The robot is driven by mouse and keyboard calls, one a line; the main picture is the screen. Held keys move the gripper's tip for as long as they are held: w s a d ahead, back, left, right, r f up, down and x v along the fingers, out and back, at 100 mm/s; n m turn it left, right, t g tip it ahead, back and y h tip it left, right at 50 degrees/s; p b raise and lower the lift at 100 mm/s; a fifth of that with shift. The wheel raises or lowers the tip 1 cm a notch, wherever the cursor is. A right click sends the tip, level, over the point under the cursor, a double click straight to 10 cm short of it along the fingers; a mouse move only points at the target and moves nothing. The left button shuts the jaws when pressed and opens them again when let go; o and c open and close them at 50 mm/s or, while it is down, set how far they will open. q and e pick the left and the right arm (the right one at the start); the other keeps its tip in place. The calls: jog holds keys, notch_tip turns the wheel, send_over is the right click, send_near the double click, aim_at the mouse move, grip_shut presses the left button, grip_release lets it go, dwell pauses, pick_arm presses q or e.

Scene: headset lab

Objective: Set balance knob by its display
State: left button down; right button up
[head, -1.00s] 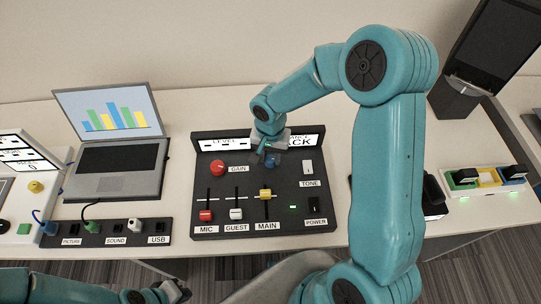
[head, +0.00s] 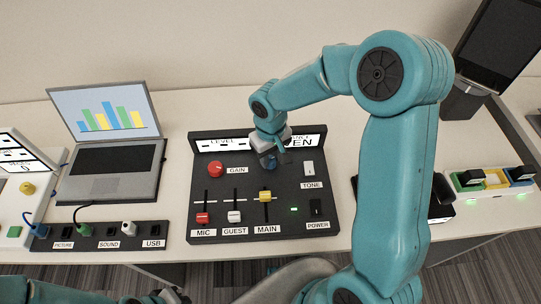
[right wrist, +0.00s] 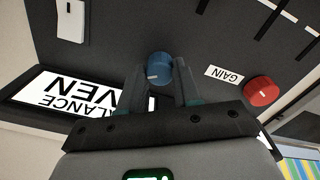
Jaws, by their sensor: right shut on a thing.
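The blue balance knob (head: 268,163) sits on the dark control panel (head: 205,180), below the balance display (head: 306,141). The display's letters "EN" show in the head view; the right wrist view reads "LANCE" and "VEN" on it (right wrist: 60,97), upside down and partly hidden by my gripper. My right gripper (head: 269,153) is shut on the blue knob; in the right wrist view its two fingers (right wrist: 160,78) stand at either side of the knob (right wrist: 160,65), whose pale mark shows. My left gripper (head: 174,296) is at the bottom edge, partly cut off, its jaws unclear.
A red gain knob (head: 215,168) is left of the blue knob. A white tone switch (head: 309,168), a power switch (head: 316,207) and three sliders share the panel. A laptop (head: 110,171) stands left; a socket strip (head: 187,232) lies in front of it. My right arm covers the table right of the panel.

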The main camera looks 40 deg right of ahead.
aim_at(270, 159)
jog(key=shift+n, duration=0.4)
jog(key=o, duration=1.1)
jog(key=shift+c, duration=0.2)
notch_tip(270, 159, up, 16)
jog(key=shift+r+p, duration=0.2)
jog(key=shift+p, duration=0.15)
jog(key=shift+r, duration=0.1)
